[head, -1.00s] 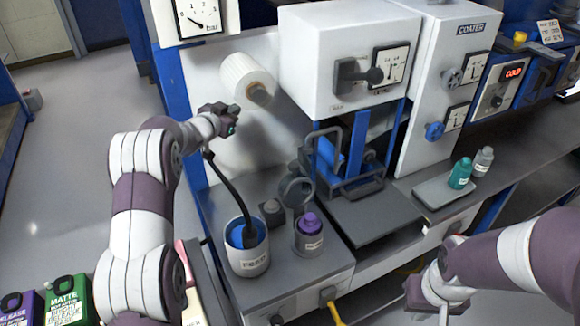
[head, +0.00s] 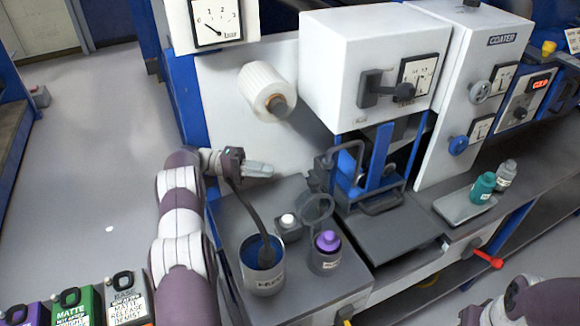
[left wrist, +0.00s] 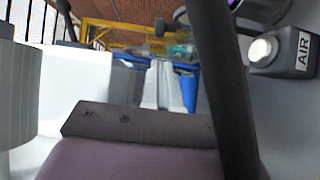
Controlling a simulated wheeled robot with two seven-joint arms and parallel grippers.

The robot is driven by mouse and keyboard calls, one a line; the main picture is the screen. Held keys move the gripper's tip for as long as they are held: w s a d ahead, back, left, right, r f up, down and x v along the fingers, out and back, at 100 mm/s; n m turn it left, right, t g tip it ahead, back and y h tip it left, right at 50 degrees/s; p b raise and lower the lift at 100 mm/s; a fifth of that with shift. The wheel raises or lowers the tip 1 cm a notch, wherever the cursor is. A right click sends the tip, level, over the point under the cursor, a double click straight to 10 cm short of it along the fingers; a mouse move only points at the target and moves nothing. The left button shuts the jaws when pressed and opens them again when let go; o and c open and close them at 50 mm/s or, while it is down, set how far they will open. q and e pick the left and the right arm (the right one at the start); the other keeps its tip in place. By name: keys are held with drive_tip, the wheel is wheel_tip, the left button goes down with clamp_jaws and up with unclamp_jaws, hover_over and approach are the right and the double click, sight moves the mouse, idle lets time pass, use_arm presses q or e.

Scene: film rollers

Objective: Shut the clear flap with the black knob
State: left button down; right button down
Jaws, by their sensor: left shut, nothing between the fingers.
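I cannot single out the clear flap for certain. A dark-framed guard (head: 331,160) stands at the blue rollers (head: 379,155) under the white housing, and its pane, if any, is too faint to make out. A black knob (head: 404,91) ends a lever on the white housing (head: 335,60). My left gripper (head: 262,170) is shut and empty, left of the guard and above the worktop, apart from both. Its pale fingers show close together in the left wrist view (left wrist: 163,88). My right gripper (head: 478,314) is partly cut off at the bottom right.
A metal cup (head: 263,281) with a dark dipping tube, a purple-capped bottle (head: 326,262) and a white-topped button box (head: 287,226) stand below my left gripper. A white roll (head: 262,92) juts out behind it. A flat dark plate (head: 395,238) lies clear before the rollers.

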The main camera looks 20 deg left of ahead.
use_arm(q)
drive_tip(key=p+x, duration=0.3)
drive_tip(key=x, duration=0.6)
drive_tip(key=shift+p, duration=0.4)
drive_tip(key=shift+s+r, duration=0.1)
